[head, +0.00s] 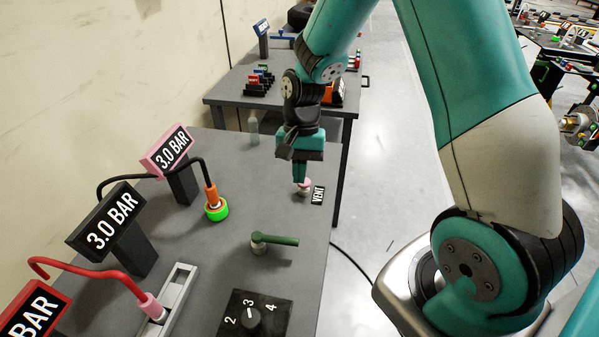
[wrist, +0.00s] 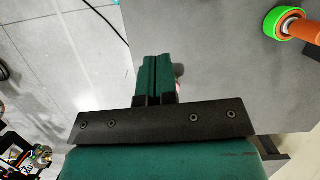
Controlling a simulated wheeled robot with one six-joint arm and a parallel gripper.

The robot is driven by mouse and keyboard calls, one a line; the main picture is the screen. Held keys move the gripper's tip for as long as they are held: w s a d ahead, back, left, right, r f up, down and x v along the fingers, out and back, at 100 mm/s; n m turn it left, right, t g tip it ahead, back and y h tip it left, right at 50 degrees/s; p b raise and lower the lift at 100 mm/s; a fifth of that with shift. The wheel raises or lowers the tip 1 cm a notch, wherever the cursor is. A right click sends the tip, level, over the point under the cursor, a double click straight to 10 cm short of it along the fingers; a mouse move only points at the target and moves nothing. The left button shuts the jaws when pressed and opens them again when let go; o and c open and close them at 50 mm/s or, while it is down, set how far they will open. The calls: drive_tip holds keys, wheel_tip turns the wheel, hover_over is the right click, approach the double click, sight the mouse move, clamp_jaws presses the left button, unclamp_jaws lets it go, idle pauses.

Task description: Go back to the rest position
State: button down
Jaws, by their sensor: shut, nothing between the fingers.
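My gripper (head: 299,176) points down over the right edge of the grey bench (head: 225,255) in the head view. Its fingertips are just above or beside a small pink knob (head: 304,184) by a black "VENT" label (head: 318,194); I cannot tell whether they touch. In the wrist view the gripper's two teal fingers (wrist: 153,78) are pressed together with nothing between them. A sliver of the pink knob (wrist: 179,86) shows beside them, mostly hidden.
A green-handled valve (head: 274,239), a black dial (head: 253,318), and an orange hose end with a green ring (head: 216,209) stand on the bench. Display posts reading 3.0 BAR (head: 108,222) line the left. A second table (head: 226,91) stands behind.

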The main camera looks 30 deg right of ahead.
idle(0.5)
drive_tip(key=s+a+r+n+t+y, duration=0.1)
drive_tip(key=s+a+r+n, duration=0.5)
drive_tip(key=s+r, duration=0.3)
drive_tip(key=s+a+r+n+t+y, duration=0.1)
drive_tip(key=s+a+r+n, duration=0.6)
drive_tip(key=s+r+n, duration=0.2)
drive_tip(key=shift+t, duration=0.3)
drive_tip(key=shift+r, duration=0.1)
idle(0.5)
